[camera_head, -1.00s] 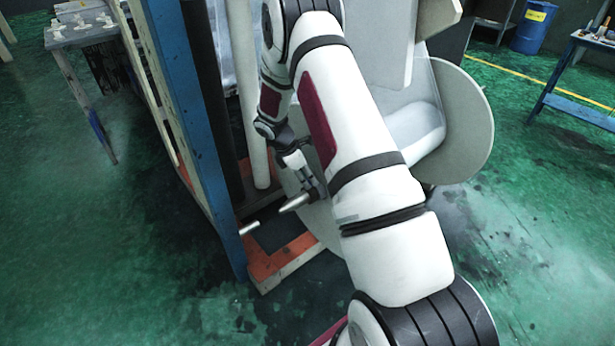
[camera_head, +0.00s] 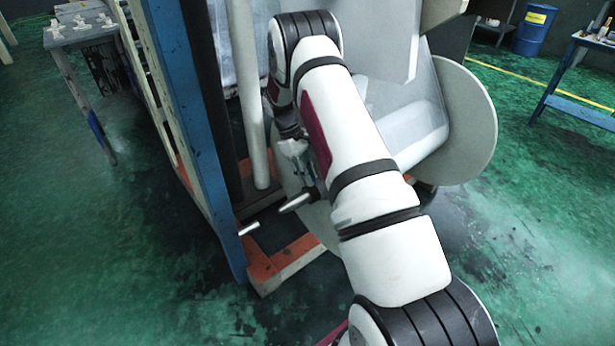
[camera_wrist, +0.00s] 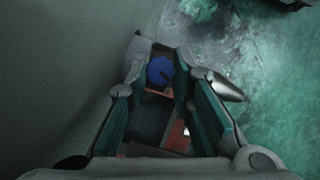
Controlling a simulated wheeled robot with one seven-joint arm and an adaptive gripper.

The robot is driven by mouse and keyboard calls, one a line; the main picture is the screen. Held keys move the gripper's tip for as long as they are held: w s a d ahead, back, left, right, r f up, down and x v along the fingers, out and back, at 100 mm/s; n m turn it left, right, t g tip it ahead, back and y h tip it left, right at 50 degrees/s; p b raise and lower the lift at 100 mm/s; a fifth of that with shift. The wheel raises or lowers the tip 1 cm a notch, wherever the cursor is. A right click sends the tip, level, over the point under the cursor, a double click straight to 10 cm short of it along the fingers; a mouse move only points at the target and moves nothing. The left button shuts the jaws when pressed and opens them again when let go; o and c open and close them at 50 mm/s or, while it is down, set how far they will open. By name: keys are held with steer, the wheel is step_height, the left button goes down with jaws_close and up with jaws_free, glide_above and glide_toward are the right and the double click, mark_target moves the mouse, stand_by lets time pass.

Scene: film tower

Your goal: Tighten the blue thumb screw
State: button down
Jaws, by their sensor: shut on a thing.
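The blue thumb screw (camera_wrist: 160,70) shows in the wrist view as a round blue knob between the tips of my two fingers. My gripper (camera_wrist: 161,76) is shut on it, with one finger on either side. In the head view my gripper (camera_head: 303,172) is low behind my arm, beside the machine's frame, and is only partly visible. The thumb screw cannot be made out in the head view.
A blue upright (camera_head: 185,120) and an orange base frame (camera_head: 265,268) stand close left of my gripper. A large pale disc (camera_head: 470,115) and housing lie to the right. A metal rod end (camera_head: 296,202) sticks out near my gripper. Open green floor lies in front.

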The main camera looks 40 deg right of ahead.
steer(key=shift+d+f+m, duration=0.1)
steer(key=shift+m, duration=0.6)
steer(key=shift+y, duration=0.3)
steer(key=c, duration=1.7)
jaws_free()
steer(key=shift+o, duration=0.2)
steer(key=v, duration=1.2)
